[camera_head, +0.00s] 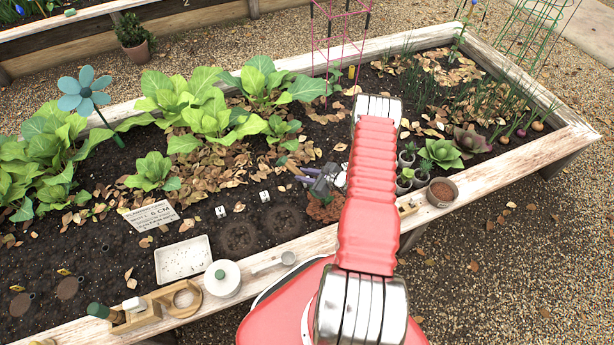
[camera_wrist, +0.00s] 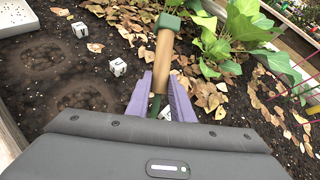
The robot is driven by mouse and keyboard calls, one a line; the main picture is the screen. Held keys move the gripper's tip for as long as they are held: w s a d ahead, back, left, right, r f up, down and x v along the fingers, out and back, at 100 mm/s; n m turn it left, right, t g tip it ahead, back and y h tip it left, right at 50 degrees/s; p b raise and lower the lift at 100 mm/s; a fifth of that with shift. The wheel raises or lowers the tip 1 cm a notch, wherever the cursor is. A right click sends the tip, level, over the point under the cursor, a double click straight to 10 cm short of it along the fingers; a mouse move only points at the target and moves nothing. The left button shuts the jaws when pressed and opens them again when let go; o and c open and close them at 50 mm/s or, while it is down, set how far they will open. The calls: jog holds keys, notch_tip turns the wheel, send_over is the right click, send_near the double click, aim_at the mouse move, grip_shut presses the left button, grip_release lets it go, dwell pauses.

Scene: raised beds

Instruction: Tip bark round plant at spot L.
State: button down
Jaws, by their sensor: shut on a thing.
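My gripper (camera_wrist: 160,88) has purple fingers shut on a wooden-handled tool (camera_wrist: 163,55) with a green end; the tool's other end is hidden. In the head view my gripper (camera_head: 303,176) is low over the bed, largely behind my arm. Reddish-brown bark (camera_head: 325,209) shows just below it; I cannot tell whether it lies on the soil or in something. A round bowl of reddish-brown bark (camera_head: 442,192) stands on the front board. White lettered cubes (camera_wrist: 118,67) mark bare soil spots; another cube is partly hidden between the fingers. I cannot read an L.
A white tray (camera_head: 183,260), a lidded white pot (camera_head: 222,279) and a wooden rest (camera_head: 140,314) stand at the front left. Leafy plants (camera_head: 215,105) grow behind, and small potted succulents (camera_head: 405,176) stand right of the arm. A sign (camera_head: 150,215) stands at the left.

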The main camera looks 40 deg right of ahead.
aim_at(298, 172)
jog(key=shift+w+a+f+g+h, duration=0.1)
jog(key=shift+w+a+g+h, duration=0.2)
jog(key=shift+w+g, duration=0.35)
jog(key=shift+w+a+f+g+h, duration=0.1)
jog(key=shift+w+a+g+h, duration=0.15)
jog(key=shift+w+g+h, duration=0.35)
jog(key=shift+w+a+f+g+h, duration=0.1)
jog(key=shift+w+a+g+h, duration=0.2)
jog(key=shift+g, duration=0.55)
jog(key=shift+r, duration=0.1)
